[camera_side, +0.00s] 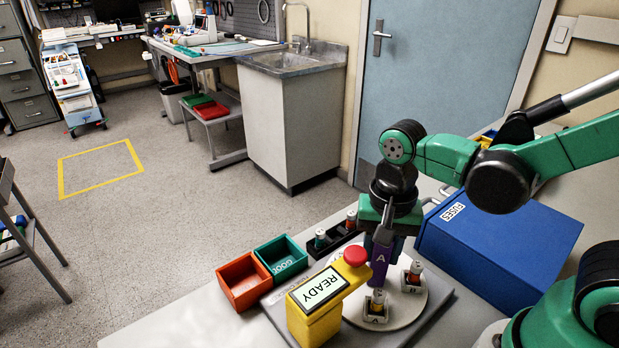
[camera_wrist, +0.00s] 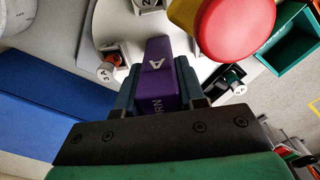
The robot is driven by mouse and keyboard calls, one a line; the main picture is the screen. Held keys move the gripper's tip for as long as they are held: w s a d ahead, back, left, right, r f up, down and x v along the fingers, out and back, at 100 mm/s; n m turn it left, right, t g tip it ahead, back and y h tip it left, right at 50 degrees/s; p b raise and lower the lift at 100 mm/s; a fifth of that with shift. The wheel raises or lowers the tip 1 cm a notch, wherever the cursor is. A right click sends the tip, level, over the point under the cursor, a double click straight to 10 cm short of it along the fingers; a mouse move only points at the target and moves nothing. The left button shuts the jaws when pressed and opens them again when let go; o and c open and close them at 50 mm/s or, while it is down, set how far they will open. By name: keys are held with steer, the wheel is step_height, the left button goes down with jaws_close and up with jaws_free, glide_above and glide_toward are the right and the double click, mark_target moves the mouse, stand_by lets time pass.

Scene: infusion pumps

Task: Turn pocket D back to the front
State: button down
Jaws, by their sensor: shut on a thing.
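The round pale turntable (camera_side: 400,314) lies on a grey base in the side view; part of it shows in the wrist view (camera_wrist: 112,22). A purple turn handle (camera_side: 380,262) stands at its middle, marked "A" on the side seen. My gripper (camera_side: 378,236) points down and is shut on this handle, which shows between the fingers in the wrist view (camera_wrist: 157,75). One pocket (camera_side: 376,314) at the front holds an amber-banded fuse; another pocket (camera_side: 412,283) at the right holds a red-banded fuse. I cannot read a pocket letter D; my gripper and the handle hide part of the turntable.
A yellow box (camera_side: 314,322) with a "READY" screen and red button (camera_side: 355,256) stands close in front. An orange bin (camera_side: 243,284), a green "GOOD" bin (camera_side: 283,264) and a black rack (camera_side: 331,241) with fuses lie left and behind. A blue "FUSES" box (camera_side: 500,242) stands right.

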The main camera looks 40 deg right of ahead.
steer(key=shift+m, duration=4.3)
steer(key=c, duration=0.8)
jaws_free()
steer(key=shift+r, duration=2.8)
